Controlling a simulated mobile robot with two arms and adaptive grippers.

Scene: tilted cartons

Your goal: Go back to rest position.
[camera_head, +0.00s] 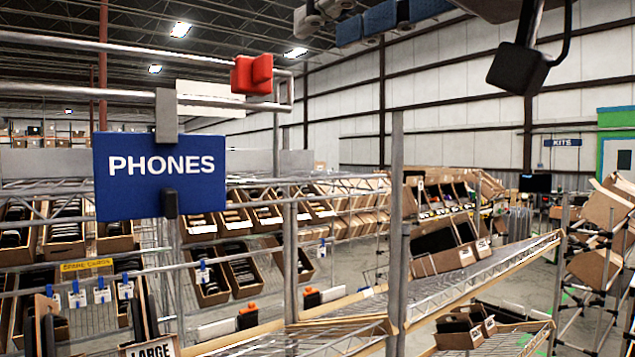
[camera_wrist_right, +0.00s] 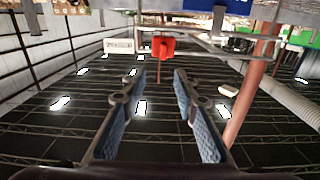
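My right gripper (camera_head: 372,24) shows at the top of the head view, with blue-padded fingers high above the shelves and partly cut off by the frame edge. In the right wrist view its two fingers (camera_wrist_right: 158,78) stand apart with nothing between them. That view looks upside down, with the dark ceiling and lamps filling the lower part. My left gripper is in neither view.
A blue PHONES sign (camera_head: 160,176) hangs at the left. A red block (camera_head: 251,74) sits on a metal rail beside it. Wire shelves hold tilted cartons (camera_head: 433,252) of dark items. The space around the right fingers looks clear.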

